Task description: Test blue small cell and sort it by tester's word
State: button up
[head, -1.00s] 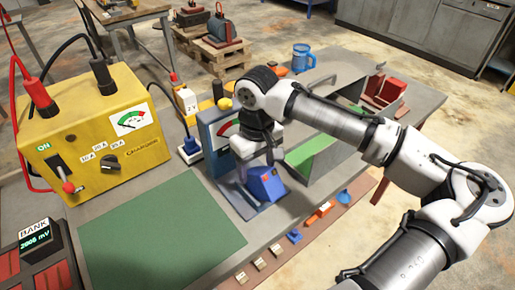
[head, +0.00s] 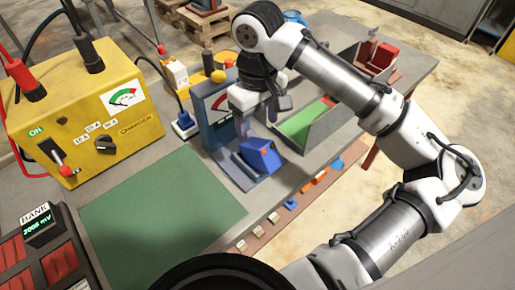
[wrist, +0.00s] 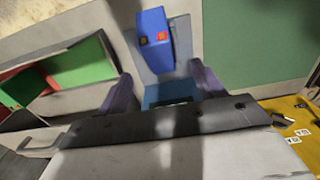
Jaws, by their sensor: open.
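The blue small cell (head: 262,158) rests tilted on the base of the blue-grey tester (head: 214,128). In the wrist view the cell (wrist: 153,40) shows a red and a dark terminal on its end. My gripper (head: 257,128) is open and empty, above and just behind the cell. In the wrist view its purple fingers (wrist: 161,80) stand apart, with the cell beyond their tips. The tester's dial is partly hidden by my gripper, so its reading cannot be told. A grey sorting box (head: 327,122) with a green compartment and some red stands to the right.
A yellow charger (head: 85,115) with cables stands at the left. A green mat (head: 160,205) lies clear in front of it. The bank display (head: 38,224) reads about 2006 mV. Small coloured pieces (head: 290,203) line the bench's front edge. A red holder (head: 375,58) is at the back right.

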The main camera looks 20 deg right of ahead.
aim_at(260, 143)
notch_tip(260, 143, down, 4)
jog(key=shift+a+r, duration=0.1)
jog(key=shift+r, duration=0.05)
jog(key=shift+s+d+f+p, duration=0.15)
jog(key=shift+f+p, duration=0.35)
jog(key=shift+f, duration=0.9)
jog(key=shift+d+f+p, duration=0.15)
jog(key=shift+f+p, duration=0.3)
jog(key=shift+f, duration=0.9)
jog(key=shift+r, duration=0.1)
grip_shut()
